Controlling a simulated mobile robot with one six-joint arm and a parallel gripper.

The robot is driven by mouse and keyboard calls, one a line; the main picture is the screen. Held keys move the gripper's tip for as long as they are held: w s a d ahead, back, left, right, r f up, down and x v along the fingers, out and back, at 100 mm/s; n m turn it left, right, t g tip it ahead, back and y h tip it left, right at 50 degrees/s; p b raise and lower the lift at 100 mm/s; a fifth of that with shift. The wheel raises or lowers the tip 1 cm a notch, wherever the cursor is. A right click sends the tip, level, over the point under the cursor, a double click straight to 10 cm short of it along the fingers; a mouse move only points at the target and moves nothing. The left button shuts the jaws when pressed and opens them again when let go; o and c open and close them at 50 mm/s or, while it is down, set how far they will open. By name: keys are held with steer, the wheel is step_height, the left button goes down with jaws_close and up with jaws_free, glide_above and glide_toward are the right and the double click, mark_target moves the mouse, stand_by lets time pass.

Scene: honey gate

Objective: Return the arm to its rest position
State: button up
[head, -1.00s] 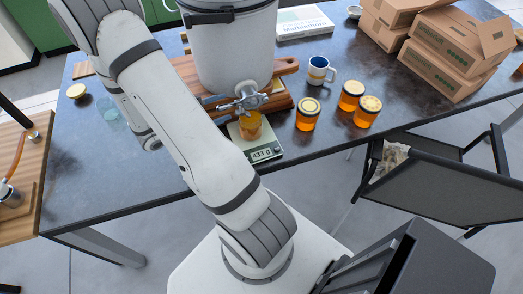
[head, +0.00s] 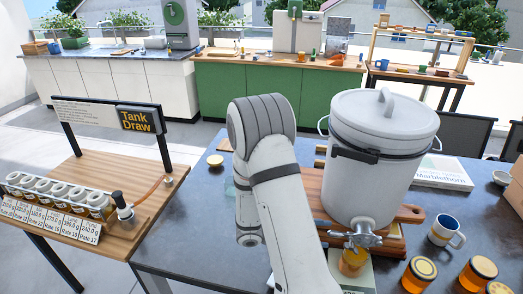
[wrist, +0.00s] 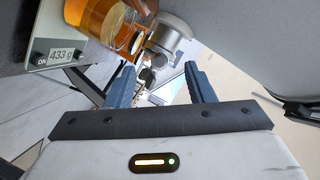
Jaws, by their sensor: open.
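My gripper (wrist: 160,90) shows in the wrist view with its two blue-grey fingers apart and nothing between them. A jar of amber honey (wrist: 100,22) stands on a scale (wrist: 45,45) that reads 433 g, close beyond the fingers at the upper left. In the head view my arm rises in the middle and my gripper is not visible. The white tank (head: 370,165) stands on wooden boards with its metal tap (head: 362,237) over the honey jar (head: 352,262).
Several honey jars (head: 419,273) and a blue-and-white mug (head: 446,232) stand right of the tank. A book (head: 442,175) lies behind. A wooden side table (head: 150,175) at left holds a "Tank Draw" sign (head: 137,120) and a row of small jars.

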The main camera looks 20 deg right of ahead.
steer(key=shift+r, duration=0.1)
steer(key=shift+s+a+r+m, duration=0.15)
steer(key=shift+r+m, duration=0.15)
steer(key=shift+m, duration=0.3)
steer(key=s+a+r+n+t+y, duration=0.3)
steer(key=a+r+n+y, duration=0.4)
steer(key=n, duration=0.9)
steer(key=s+a+r+n+t+y, duration=0.3)
steer(key=s+a+r+n+y, duration=0.3)
steer(key=a+r+n, duration=0.5)
steer(key=shift+n+t+y, duration=0.3)
steer(key=shift+n+y, duration=0.8)
steer(key=shift+n, duration=2.1)
